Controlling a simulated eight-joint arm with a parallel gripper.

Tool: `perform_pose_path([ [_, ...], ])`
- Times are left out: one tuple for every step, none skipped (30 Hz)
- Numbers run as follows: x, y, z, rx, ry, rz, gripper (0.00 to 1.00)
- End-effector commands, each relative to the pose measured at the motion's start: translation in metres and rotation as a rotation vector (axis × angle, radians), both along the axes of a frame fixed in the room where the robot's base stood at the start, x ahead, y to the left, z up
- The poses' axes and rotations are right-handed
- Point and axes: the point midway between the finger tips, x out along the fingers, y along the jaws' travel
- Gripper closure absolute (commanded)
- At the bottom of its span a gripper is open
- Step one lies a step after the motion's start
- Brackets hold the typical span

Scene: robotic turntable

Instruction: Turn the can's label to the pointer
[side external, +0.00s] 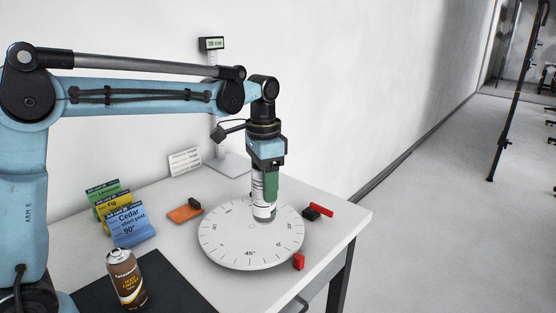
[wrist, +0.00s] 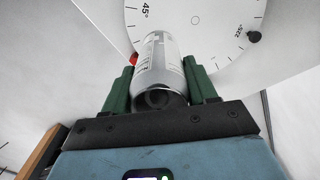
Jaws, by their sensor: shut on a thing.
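A silver-white can (side external: 263,211) with dark print is held upright between the green fingers of my gripper (side external: 265,198). In the wrist view the can (wrist: 160,70) lies between both fingers (wrist: 160,80), which press on its sides. The can is over the back part of the white round turntable (side external: 222,238); I cannot tell whether its base touches. The dial has tick marks and a "45°" near its front. A red bar on a black block (side external: 320,209), perhaps the pointer, is at its right edge. The label's facing is unclear.
A red block (side external: 299,262) is at the dial's front right rim. A brown coffee can (side external: 126,278) stands on a black mat (side external: 180,290). Coloured cards (side external: 132,227), an orange piece (side external: 184,212) and a "30 cm" display post (side external: 211,44) stand left and behind.

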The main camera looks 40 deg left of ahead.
Motion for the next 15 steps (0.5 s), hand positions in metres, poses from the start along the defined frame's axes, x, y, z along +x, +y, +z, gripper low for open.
perform_pose_path([
  [0.006,0.014,-0.013,0.0,0.0,-0.031,0.9],
  [0.009,0.021,-0.019,0.0,0.0,-0.055,0.9],
  [0.012,0.03,-0.028,0.0,-0.001,-0.086,0.9],
  [0.014,0.036,-0.034,0.0,-0.001,-0.108,0.9],
  [0.015,0.042,-0.04,0.0,-0.001,-0.128,0.9],
  [0.017,0.049,-0.046,-0.001,-0.001,-0.153,0.9],
  [0.018,0.054,-0.051,-0.001,-0.001,-0.169,0.9],
  [0.019,0.058,-0.054,-0.001,-0.001,-0.183,0.9],
  [0.019,0.062,-0.059,-0.002,-0.002,-0.2,0.9],
  [0.02,0.064,-0.061,-0.002,-0.002,-0.211,0.9],
  [0.02,0.066,-0.063,-0.002,-0.002,-0.221,0.9],
  [0.02,0.068,-0.064,-0.002,-0.002,-0.236,0.9],
  [0.02,0.068,-0.065,-0.002,-0.002,-0.248,0.9],
  [0.02,0.069,-0.066,-0.002,-0.002,-0.265,0.9],
  [0.02,0.069,-0.066,-0.002,-0.002,-0.288,0.9],
])
